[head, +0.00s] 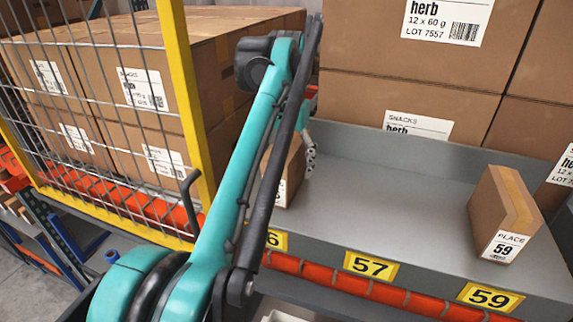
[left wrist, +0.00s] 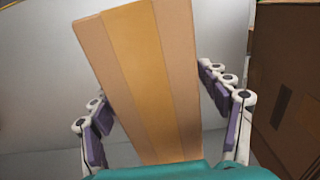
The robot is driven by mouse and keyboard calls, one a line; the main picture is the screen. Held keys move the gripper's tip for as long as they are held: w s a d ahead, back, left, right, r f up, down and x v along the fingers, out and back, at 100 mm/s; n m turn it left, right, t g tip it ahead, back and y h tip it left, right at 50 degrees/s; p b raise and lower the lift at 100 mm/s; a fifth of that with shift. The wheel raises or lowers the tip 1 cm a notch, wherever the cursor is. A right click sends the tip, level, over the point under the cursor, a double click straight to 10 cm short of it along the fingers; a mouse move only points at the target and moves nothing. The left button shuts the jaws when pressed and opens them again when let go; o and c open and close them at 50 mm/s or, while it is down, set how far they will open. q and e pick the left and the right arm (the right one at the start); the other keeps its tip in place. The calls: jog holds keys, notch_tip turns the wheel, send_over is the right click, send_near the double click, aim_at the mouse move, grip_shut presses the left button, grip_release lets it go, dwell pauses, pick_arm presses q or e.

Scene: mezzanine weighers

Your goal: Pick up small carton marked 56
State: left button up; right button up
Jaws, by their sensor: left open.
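The small carton marked 56 (head: 291,172) is brown and stands on the grey shelf, largely hidden behind my left arm in the head view. A piece of its white label shows beside the arm. In the left wrist view the carton (left wrist: 150,75) shows its top with a lighter tape strip, between the fingers. My left gripper (left wrist: 153,95) is open, with a purple-padded finger on each side of the carton and small gaps visible. In the head view part of the left gripper (head: 309,152) shows right of the carton. My right gripper is not in view.
A similar carton marked 59 (head: 503,215) stands on the grey shelf (head: 390,190) at right. Yellow tags 57 (head: 371,266) and 59 (head: 491,297) mark the front edge. Large herb boxes (head: 400,85) stand behind; a yellow-framed mesh cage (head: 183,85) is at left.

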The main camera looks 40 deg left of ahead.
pick_arm(q)
jog(key=shift+w, duration=0.1)
jog(key=c, duration=1.7)
jog(key=shift+o, duration=0.2)
